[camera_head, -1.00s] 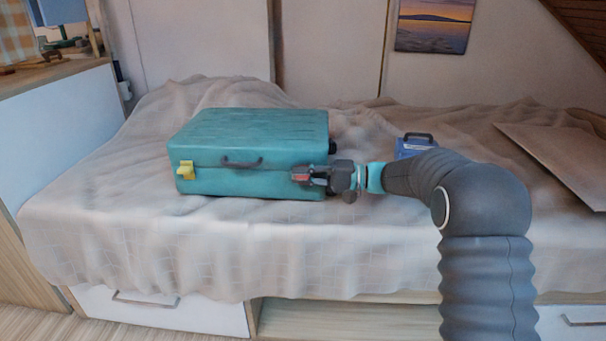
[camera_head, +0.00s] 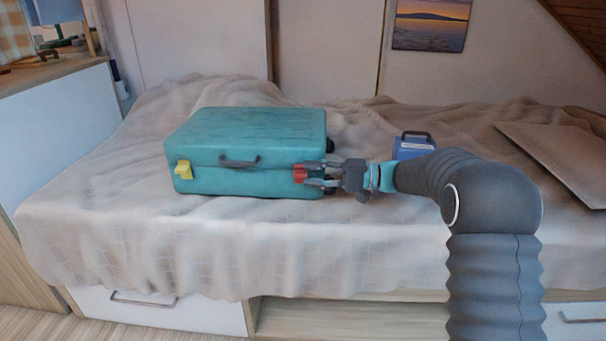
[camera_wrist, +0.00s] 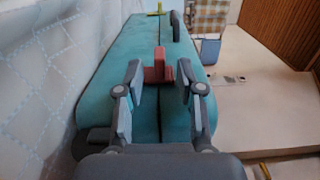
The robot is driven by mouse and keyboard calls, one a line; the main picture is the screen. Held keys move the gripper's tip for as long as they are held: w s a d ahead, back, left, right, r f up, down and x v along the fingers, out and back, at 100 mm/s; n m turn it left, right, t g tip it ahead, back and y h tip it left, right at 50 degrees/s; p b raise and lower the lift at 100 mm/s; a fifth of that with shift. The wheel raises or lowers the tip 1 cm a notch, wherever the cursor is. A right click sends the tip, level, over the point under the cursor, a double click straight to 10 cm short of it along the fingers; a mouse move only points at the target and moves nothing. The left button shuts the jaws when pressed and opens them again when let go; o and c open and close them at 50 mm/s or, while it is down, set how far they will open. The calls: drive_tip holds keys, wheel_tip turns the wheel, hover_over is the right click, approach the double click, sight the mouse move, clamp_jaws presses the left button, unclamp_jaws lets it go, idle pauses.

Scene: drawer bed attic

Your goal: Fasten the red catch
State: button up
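A teal suitcase (camera_head: 220,185) lies shut on the bed. Its red catch (camera_head: 299,174) is at the right end of the front face. In the wrist view the red catch (camera_wrist: 159,70) appears to lie across the seam between lid and base. A yellow catch (camera_head: 183,170) is at the left end of the front, and a dark handle (camera_head: 240,162) is between them. My gripper (camera_head: 313,174) is just right of the red catch. In the wrist view my gripper (camera_wrist: 160,75) is open, with its fingers apart on either side of the catch and nothing clearly gripped.
A blue box with a dark handle (camera_head: 413,149) stands on the bed behind my arm. A flat board (camera_head: 560,155) lies at the right. The rumpled blanket (camera_head: 130,225) is clear in front of the suitcase. A cabinet (camera_head: 60,120) stands at the left.

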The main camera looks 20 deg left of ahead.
drive_tip(key=v, duration=0.8)
drive_tip(key=shift+d, duration=0.3)
